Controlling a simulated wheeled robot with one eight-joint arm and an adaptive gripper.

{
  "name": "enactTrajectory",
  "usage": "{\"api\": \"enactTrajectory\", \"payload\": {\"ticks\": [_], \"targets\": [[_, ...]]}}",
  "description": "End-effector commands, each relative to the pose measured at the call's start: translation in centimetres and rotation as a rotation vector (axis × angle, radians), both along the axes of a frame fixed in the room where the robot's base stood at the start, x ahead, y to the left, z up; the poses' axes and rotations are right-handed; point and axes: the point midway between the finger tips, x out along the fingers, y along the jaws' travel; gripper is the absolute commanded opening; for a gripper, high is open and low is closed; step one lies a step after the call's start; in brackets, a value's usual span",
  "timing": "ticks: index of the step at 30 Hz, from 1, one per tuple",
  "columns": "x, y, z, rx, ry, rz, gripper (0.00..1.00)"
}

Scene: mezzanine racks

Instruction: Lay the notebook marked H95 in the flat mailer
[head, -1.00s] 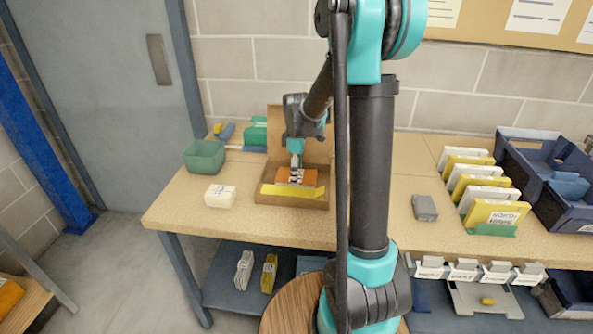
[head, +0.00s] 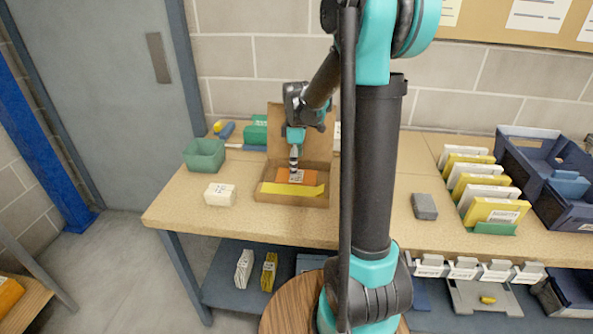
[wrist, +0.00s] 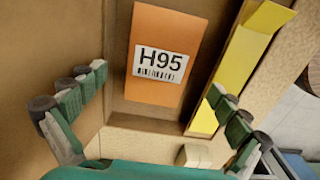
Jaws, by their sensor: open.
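The orange notebook with the white H95 label (wrist: 160,95) lies flat inside the open flat mailer (wrist: 117,60), label up. In the head view the notebook (head: 297,175) shows small in the brown cardboard mailer (head: 312,201), whose lid stands up at the back. A yellow strip (wrist: 243,57) runs along the mailer's front side. My gripper (head: 294,168) is above the notebook. In the wrist view its two fingers (wrist: 157,105) are spread wide on either side of the notebook, with nothing between them.
A white block (head: 220,195) and a green bin (head: 204,156) stand left of the mailer. A grey block (head: 424,206), a row of yellow and white mailers (head: 495,212) and a blue crate (head: 530,190) are to the right. Bare tabletop lies in front.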

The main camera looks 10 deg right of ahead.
Motion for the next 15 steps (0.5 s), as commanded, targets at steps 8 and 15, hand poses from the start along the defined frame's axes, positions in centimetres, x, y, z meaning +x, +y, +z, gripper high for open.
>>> {"api": "enactTrajectory", "payload": {"ticks": [8, 15], "targets": [[0.0, 0.0, 5.5, 0.000, 0.000, 0.000, 1.00], [0.0, 0.0, 8.5, 0.000, 0.000, 0.000, 1.00]]}}
